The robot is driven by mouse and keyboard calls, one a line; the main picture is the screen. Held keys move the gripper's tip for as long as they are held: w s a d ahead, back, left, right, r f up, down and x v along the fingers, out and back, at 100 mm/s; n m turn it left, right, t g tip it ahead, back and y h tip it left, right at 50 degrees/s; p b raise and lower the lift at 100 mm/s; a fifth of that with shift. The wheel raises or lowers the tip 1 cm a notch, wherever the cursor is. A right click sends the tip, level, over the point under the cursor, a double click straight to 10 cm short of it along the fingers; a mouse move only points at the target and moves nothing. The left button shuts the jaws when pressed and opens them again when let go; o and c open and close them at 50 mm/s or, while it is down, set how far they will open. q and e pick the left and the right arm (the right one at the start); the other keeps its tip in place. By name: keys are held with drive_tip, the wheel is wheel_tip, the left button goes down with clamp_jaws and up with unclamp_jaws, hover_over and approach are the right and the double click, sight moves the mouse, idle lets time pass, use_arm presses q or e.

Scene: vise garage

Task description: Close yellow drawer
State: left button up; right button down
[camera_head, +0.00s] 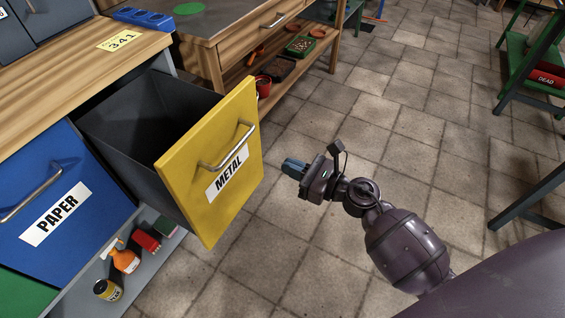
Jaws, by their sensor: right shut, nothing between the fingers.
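The yellow drawer (190,165) has a flat yellow front with a METAL label and a curved metal bar handle (228,148). It is pulled out from the wooden-topped cabinet, and its dark grey inside shows empty where I can see it. My right gripper (288,165) is shut and empty. It is just to the right of the yellow front, apart from the handle, over the floor in the picture, pointing left towards the drawer. My left gripper is not in view.
A blue PAPER drawer (95,235) is shut at the left. A lower shelf holds an orange spray bottle (124,258), a can (107,290) and red boxes (146,241). A wooden workbench (225,48) stands behind. Tiled floor (400,130) is clear to the right.

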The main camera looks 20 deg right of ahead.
sight(246, 148)
use_arm(q)
drive_tip(key=shift+b, duration=0.3)
use_arm(e)
drive_tip(key=shift+x, duration=6.05)
drive_tip(key=shift+a, duration=0.1)
